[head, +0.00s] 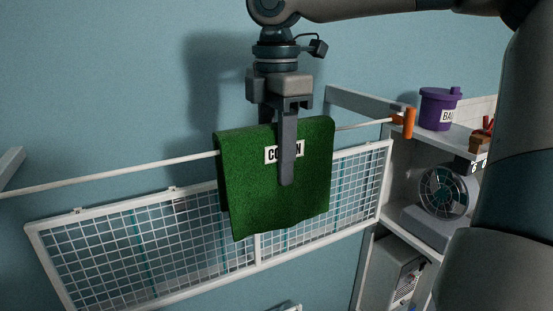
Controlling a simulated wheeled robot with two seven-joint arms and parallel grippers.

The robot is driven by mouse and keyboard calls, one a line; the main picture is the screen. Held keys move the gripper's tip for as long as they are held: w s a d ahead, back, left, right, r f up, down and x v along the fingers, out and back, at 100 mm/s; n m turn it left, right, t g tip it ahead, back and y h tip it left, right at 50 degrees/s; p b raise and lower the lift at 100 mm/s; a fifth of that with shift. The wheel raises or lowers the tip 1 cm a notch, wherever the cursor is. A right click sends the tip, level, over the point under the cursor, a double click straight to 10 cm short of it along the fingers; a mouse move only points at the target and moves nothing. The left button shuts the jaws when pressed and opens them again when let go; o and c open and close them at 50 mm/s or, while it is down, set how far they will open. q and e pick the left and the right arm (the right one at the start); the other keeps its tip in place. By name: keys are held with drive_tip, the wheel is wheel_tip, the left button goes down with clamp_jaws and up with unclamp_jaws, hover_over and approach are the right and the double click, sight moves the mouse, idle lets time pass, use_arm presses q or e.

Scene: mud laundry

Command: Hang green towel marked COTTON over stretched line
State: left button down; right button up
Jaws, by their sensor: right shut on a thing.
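The green towel (247,200) hangs folded around the white stretched line (120,173), with a front flap and a shorter strip showing behind at its left edge. Its white label, partly covered by a finger, shows "CO" and "N". My right gripper (287,180) comes from above and is shut on the towel near its upper middle, one finger lying down the front face. The other finger is hidden behind the cloth. The line runs from the left edge up to an orange clamp (409,123) on the right. My left gripper is not in view.
A white wire grid rack (100,265) sits behind and below the line. At the right, shelves (420,222) hold a purple lidded bin (437,112), a fan (443,192) and a grey box (395,270). My arm covers the right edge. The wall left of the towel is clear.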

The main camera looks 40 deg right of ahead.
sight(276, 123)
drive_tip(key=shift+f, duration=0.4)
drive_tip(key=shift+b, duration=0.3)
drive_tip(key=o, duration=1.3)
drive_tip(key=shift+o, duration=0.4)
drive_tip(key=shift+r, duration=0.2)
drive_tip(key=shift+r+p, duration=1.7)
drive_tip(key=shift+r, duration=1.6)
drive_tip(key=shift+r, duration=0.1)
